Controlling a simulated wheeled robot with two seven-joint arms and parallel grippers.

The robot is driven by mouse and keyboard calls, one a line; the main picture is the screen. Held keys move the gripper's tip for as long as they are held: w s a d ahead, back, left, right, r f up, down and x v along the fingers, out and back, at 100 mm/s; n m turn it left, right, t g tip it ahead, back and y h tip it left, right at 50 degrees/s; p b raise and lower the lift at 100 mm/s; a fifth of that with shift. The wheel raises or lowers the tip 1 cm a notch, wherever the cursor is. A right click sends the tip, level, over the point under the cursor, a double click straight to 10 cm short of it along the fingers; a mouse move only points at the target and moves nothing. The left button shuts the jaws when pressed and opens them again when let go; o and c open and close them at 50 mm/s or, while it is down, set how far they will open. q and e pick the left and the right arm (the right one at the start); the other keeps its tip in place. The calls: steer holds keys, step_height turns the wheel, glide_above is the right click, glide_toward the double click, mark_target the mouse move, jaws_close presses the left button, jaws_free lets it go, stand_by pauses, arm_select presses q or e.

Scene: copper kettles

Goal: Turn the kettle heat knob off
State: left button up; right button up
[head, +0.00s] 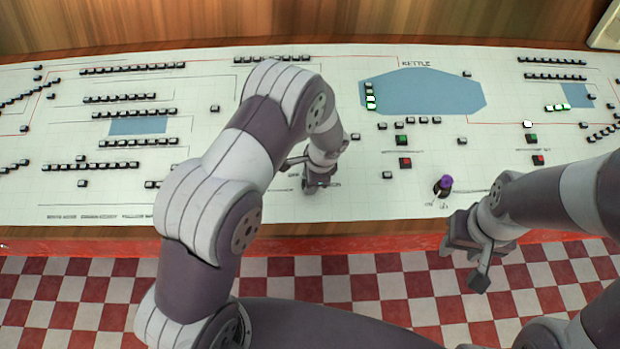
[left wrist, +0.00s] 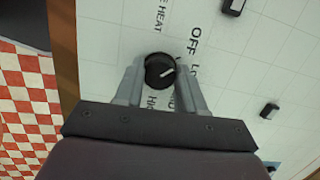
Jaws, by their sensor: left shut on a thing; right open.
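A round black knob (left wrist: 160,70) with a white pointer line sits on the white panel in the left wrist view. Printed words around it include HEAT, OFF (left wrist: 194,38) and a partly covered LO. The pointer slants right and slightly up, towards the LO side rather than straight at OFF. My left gripper (left wrist: 161,84) is shut on the knob, one finger on each side. In the head view my left gripper (head: 318,182) is down at the panel's front part, hiding the knob. My right gripper (head: 464,262) is open and empty in front of the panel's edge.
A purple-topped knob (head: 446,183) stands on the panel near my right gripper. Red and green buttons (head: 405,162) and a blue area labelled KETTLE (head: 425,90) lie behind. Rows of small black blocks (head: 133,68) cover the left. A red-and-white checked floor (head: 60,300) lies in front.

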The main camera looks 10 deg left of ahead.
stand_by(0.4)
arm_select(q)
steer(key=o, duration=1)
steer(key=shift+r, duration=0.15)
steer(key=b+v, duration=0.1)
steer(key=v, duration=1.1)
steer(key=shift+d+r, duration=0.15)
steer(key=shift+r, duration=0.05)
